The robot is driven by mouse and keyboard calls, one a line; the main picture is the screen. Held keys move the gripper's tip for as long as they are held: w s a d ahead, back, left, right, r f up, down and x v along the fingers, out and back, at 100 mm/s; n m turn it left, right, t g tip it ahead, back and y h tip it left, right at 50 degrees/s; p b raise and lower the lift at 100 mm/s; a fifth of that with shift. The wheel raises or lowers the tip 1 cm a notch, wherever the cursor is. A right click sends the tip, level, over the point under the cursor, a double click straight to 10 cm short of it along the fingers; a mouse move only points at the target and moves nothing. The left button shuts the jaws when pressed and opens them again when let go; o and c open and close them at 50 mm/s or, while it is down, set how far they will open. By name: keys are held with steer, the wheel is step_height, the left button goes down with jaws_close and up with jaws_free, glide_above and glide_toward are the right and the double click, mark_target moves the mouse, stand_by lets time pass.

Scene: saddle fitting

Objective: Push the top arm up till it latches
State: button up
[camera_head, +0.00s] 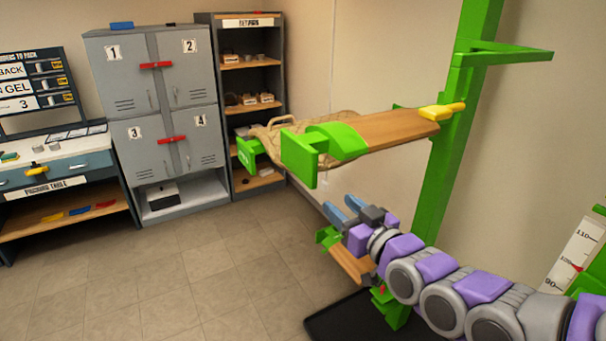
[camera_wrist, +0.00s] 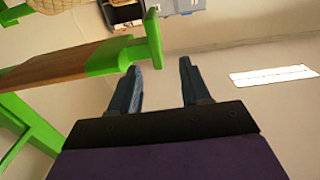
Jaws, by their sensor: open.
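The green post (camera_head: 452,165) stands at the right. A wooden arm (camera_head: 398,129) with green end pieces (camera_head: 298,157) reaches left from it, roughly level, with a yellow lever (camera_head: 440,111) at its root. Above it a green bracket (camera_head: 505,54) also sticks out from the post. A tan woven thing (camera_head: 268,137) shows behind the wooden arm's outer end. My gripper (camera_head: 343,208) is open and empty, below the wooden arm and apart from it. In the wrist view, the wooden arm (camera_wrist: 55,64) and its green end plate (camera_wrist: 153,40) lie just beyond my fingertips (camera_wrist: 159,68). Latch state cannot be told.
A lower wooden arm (camera_head: 352,263) sits below and close to my gripper. A dark mat (camera_head: 345,322) lies at the post's foot. A scale (camera_head: 576,252) stands at the right. Lockers (camera_head: 155,110), a shelf (camera_head: 250,95) and a table (camera_head: 65,175) stand behind. The floor (camera_head: 215,265) at left is clear.

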steer(key=p, duration=0.8)
glide_toward(307, 171)
steer(key=w, duration=0.1)
steer(key=w+a, duration=0.1)
steer(key=w, duration=0.3)
steer(key=shift+w+a+f, duration=0.2)
steer(key=shift+a+f, duration=0.1)
steer(key=shift+f, duration=0.05)
steer(key=x, duration=0.3)
steer(key=a+x, duration=0.1)
steer(key=x, duration=0.1)
steer(key=shift+s+a+f, duration=0.1)
steer(key=shift+s+a, duration=0.05)
steer(key=shift+w+d, duration=0.35)
steer(key=shift+d, duration=0.05)
steer(key=shift+c, duration=0.3)
